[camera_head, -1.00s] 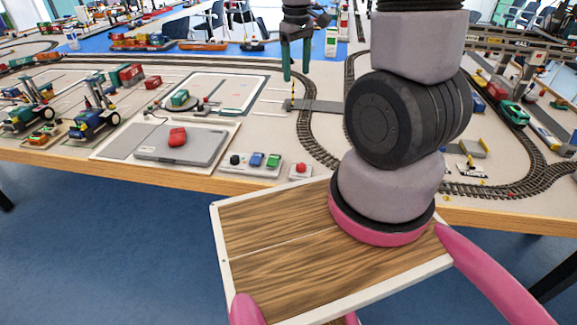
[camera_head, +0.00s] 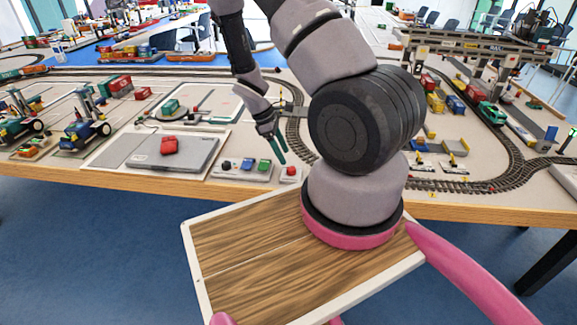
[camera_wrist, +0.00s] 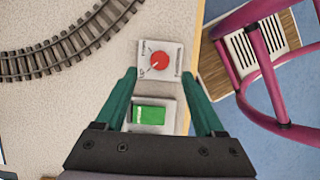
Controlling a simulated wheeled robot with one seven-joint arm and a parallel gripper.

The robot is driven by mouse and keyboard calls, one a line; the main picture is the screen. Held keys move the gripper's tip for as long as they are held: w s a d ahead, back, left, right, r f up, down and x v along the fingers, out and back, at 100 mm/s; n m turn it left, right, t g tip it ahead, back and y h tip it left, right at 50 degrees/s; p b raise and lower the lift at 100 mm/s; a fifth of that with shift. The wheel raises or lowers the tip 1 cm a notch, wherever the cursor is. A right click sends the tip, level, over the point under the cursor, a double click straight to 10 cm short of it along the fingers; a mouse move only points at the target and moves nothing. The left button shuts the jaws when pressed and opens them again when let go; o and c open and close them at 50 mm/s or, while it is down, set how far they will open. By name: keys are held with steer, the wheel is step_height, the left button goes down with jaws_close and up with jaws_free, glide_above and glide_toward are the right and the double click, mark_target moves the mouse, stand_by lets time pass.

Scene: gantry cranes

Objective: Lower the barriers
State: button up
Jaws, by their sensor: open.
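My gripper (camera_head: 277,152) is open and empty, hanging over the front edge of the table near two control boxes. In the wrist view its two green fingers (camera_wrist: 160,72) point at a red round button (camera_wrist: 159,60) on a small white labelled box, which also shows in the head view (camera_head: 291,171). The button lies between and just past the fingertips; contact cannot be told. A green button (camera_wrist: 150,114) shows between the fingers; in the head view the green button (camera_head: 264,164) is on the neighbouring box (camera_head: 242,175). Small white-and-yellow posts (camera_head: 455,168), possibly the barriers, stand by the right-hand track.
A grey panel with a red object (camera_head: 169,145) lies left of the buttons. Curved railway track (camera_head: 492,182) runs on the right, with a model gantry (camera_head: 480,48) behind. Model trucks (camera_head: 84,130) stand on the left. My wooden tray covers the foreground.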

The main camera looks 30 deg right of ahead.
mark_target(291, 168)
steer(key=x, duration=0.6)
steer(key=shift+d+f, duration=0.1)
jaws_close()
